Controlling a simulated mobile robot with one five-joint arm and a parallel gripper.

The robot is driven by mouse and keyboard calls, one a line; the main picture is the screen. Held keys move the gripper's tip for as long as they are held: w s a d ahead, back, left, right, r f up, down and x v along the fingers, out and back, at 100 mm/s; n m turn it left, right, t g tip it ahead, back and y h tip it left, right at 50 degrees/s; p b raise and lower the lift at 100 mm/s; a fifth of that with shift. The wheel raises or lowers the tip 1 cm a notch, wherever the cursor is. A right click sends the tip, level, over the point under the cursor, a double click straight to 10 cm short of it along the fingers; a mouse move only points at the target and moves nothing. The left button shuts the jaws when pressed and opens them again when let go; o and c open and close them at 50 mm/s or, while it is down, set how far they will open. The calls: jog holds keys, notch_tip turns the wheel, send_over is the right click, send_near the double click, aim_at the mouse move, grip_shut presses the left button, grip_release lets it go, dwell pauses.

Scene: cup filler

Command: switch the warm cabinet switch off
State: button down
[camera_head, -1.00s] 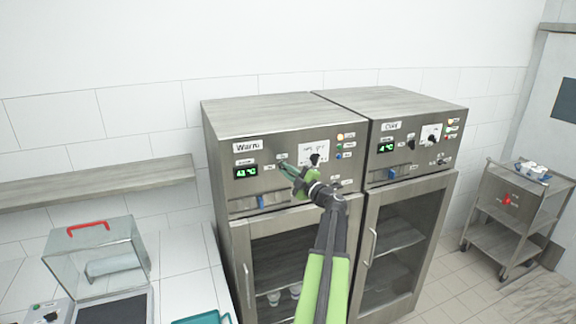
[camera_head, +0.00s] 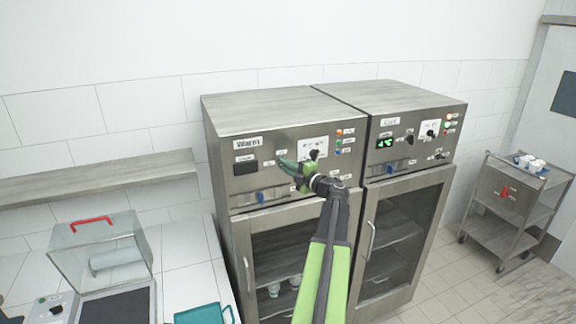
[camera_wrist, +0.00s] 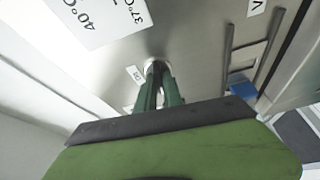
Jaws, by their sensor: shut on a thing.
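The Warm cabinet (camera_head: 265,127) stands left of the Cold cabinet, with its name label on the front panel. Its display (camera_head: 245,167) is dark. My gripper (camera_head: 284,164) is at the middle of this panel, its fingertips against the panel face. In the wrist view the two green fingers (camera_wrist: 157,88) are shut on the switch, close to a small label (camera_wrist: 134,74). The switch is mostly hidden between the fingertips, so its exact angle cannot be told. A dial with a white temperature plate (camera_head: 313,146) is just right of the fingers.
The Cold cabinet (camera_head: 395,105) stands close on the right, its display (camera_head: 385,142) lit green. A blue latch (camera_head: 262,197) is below the Warm panel. A clear box with a red handle (camera_head: 92,220) is at left. A trolley (camera_head: 500,230) with white cups stands at right.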

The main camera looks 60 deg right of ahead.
jog(key=shift+a+f, duration=0.1)
jog(key=shift+f, duration=0.05)
jog(key=c, duration=1.5)
grip_release()
jog(key=shift+s, duration=0.1)
jog(key=v, duration=1.7)
jog(key=shift+s+b, duration=0.15)
jog(key=shift+b, duration=0.2)
